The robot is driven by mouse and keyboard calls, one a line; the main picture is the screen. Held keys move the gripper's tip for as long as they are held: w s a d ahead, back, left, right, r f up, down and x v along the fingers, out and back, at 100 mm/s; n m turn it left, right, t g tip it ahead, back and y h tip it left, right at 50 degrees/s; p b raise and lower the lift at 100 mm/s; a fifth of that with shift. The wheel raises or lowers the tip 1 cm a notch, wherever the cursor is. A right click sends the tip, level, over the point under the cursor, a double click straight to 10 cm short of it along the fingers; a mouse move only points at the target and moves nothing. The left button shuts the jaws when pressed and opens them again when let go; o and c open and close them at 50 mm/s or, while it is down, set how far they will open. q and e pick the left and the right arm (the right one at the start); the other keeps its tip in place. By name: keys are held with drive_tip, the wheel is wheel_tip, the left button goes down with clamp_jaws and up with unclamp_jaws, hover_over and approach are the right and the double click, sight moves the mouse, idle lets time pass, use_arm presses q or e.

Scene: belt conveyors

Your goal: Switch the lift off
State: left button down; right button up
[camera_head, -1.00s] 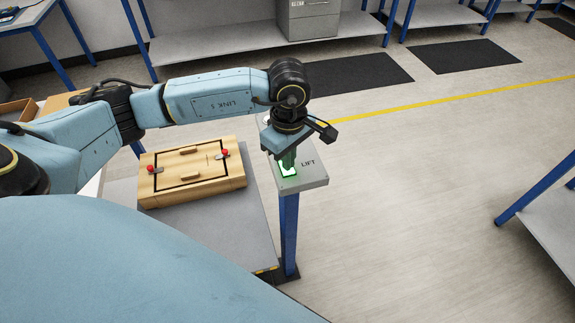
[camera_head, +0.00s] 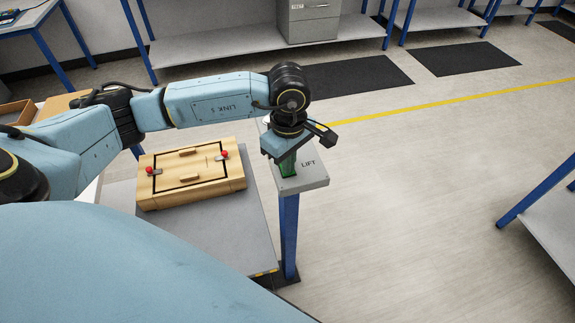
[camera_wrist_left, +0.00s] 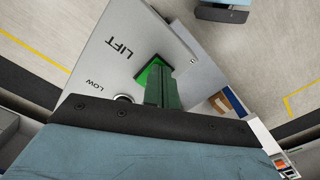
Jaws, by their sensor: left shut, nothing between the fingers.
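The grey control panel marked LIFT (camera_head: 313,179) stands on a blue post (camera_head: 289,235), right of the wooden box. My left gripper (camera_head: 288,172) points down over the panel, its fingers shut and empty, with the tips at the green switch. In the left wrist view the panel (camera_wrist_left: 105,60) shows the words LIFT and LOW. A green switch (camera_wrist_left: 148,72) is partly hidden behind my fingers (camera_wrist_left: 163,92). My right gripper is not in view.
A wooden box (camera_head: 205,187) with red knobs lies on a grey platform (camera_head: 215,235) left of the post. A round knob (camera_wrist_left: 124,99) sits by LOW. Open floor lies to the right; a blue-legged table (camera_head: 550,215) stands at the right edge.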

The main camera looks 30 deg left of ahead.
use_arm(q)
wheel_tip(320, 180, up, 7)
drive_tip(key=p, duration=0.3)
idle(0.5)
drive_tip(key=shift+f, duration=0.1)
